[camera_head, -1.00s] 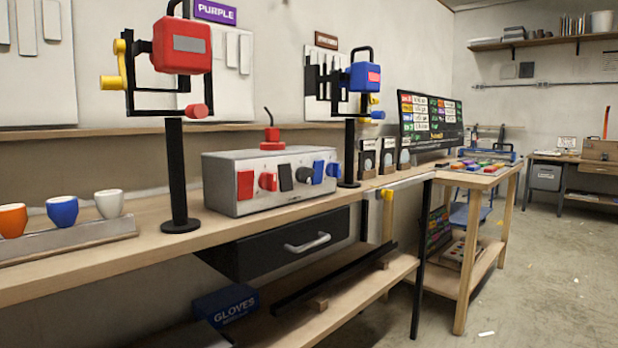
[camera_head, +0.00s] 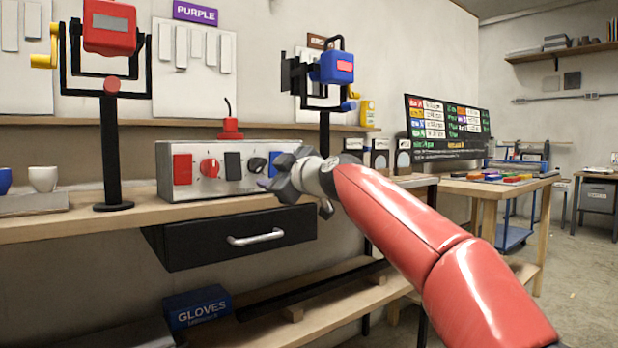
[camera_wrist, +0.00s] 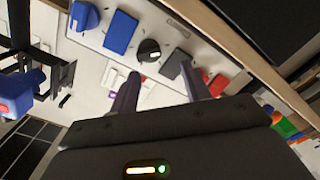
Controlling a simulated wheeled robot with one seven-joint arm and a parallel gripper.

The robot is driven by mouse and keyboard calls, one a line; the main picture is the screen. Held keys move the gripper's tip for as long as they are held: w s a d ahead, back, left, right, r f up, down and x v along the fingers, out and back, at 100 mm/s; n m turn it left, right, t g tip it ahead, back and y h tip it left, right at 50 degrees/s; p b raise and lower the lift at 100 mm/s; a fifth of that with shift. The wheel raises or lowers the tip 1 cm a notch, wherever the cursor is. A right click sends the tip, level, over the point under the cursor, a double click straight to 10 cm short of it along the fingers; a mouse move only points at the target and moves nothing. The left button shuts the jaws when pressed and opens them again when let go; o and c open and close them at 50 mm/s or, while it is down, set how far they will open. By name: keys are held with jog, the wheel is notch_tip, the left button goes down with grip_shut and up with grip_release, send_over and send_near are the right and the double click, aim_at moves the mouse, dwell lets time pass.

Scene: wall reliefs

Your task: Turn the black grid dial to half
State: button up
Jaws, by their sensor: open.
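The black dial (camera_head: 257,165) is a round knob on the front of a grey control box (camera_head: 215,196), between a black switch (camera_head: 232,163) and a blue switch. In the wrist view the dial (camera_wrist: 149,50) shows a pale mark on its face, whose exact setting I cannot tell. My gripper (camera_head: 277,172) is in front of the right end of the box and partly covers the blue parts there. In the wrist view my gripper (camera_wrist: 161,72) is open and empty, its fingers apart, pointing towards the panel with the dial beyond and between them, untouched.
A red switch (camera_head: 182,168) and red knob (camera_head: 209,168) sit left on the box. A red device (camera_head: 109,28) and a blue device (camera_head: 337,67) stand on black posts beside it. A black drawer (camera_head: 200,243) with a handle hangs below the bench.

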aim_at(261, 166)
jog(key=w+p, duration=0.1)
jog(key=w, duration=0.1)
jog(key=w+a+r+p, duration=0.1)
jog(key=w+p, duration=0.1)
jog(key=w+a+p, duration=0.1)
jog(key=w, duration=0.1)
jog(key=shift+a+r+p, duration=0.15)
jog(key=shift+a+p, duration=0.05)
jog(key=shift+p, duration=0.2)
jog(key=shift+w+a+f, duration=0.2)
jog(key=shift+w+a, duration=0.15)
jog(key=shift+w, duration=0.2)
jog(key=c, duration=0.7)
